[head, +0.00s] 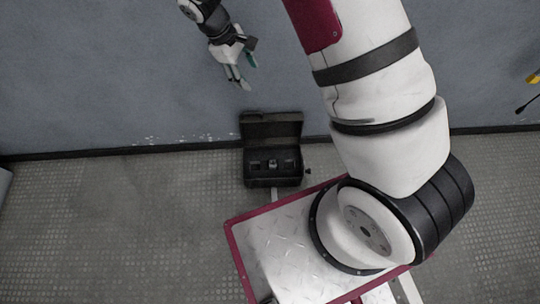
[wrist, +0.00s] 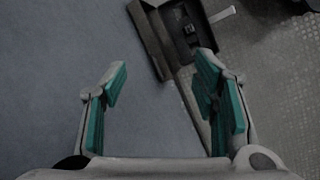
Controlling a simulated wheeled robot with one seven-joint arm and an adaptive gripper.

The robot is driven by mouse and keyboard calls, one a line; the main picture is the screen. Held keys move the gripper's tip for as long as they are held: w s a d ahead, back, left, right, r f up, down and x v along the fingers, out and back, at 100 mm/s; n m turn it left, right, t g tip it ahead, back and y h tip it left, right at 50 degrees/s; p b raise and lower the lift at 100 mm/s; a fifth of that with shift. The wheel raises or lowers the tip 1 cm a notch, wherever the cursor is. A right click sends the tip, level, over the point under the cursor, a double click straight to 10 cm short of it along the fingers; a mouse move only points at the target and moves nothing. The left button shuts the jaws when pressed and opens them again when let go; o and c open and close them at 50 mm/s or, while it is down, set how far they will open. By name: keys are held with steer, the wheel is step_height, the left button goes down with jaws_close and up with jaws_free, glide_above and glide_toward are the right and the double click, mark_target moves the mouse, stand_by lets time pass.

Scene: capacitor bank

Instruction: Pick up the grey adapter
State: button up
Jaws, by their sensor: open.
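A small grey piece that looks like the adapter (head: 272,163) sits inside the open black case (head: 258,182) on the floor by the wall. It is small and dark there, so its shape is hard to tell. In the wrist view the case (wrist: 152,42) shows at the top, and a small light piece in it (wrist: 189,29) may be the adapter. My gripper (head: 243,84) is open and empty, with teal finger pads, in the air above the case. In the wrist view my gripper (wrist: 160,92) has its fingers wide apart, the right one overlapping part of the case.
A blue-grey wall (head: 120,75) stands behind the case, with a dark skirting at its foot. The textured floor (head: 120,220) is clear to the left. A yellow item with a dark cable (head: 533,78) is at the far right.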

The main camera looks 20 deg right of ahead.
step_height(320, 180, down, 24)
steer(key=a+n+h+b, duration=0.1)
steer(key=a+n+b, duration=0.15)
steer(key=b, duration=0.35)
steer(key=n+g+b, duration=0.1)
steer(key=n+b, duration=0.2)
glide_toward(272, 163)
steer(key=shift+h, duration=0.4)
steer(key=b+x, duration=0.1)
steer(key=x, duration=0.1)
steer(key=b+x, duration=0.2)
steer(key=shift+w+a+f, duration=0.15)
steer(key=shift+a+f, duration=0.1)
steer(key=shift+f, duration=0.05)
steer(key=shift+b+x, duration=1.55)
steer(key=shift+x, duration=1.65)
steer(key=shift+r, duration=0.15)
jaws_close()
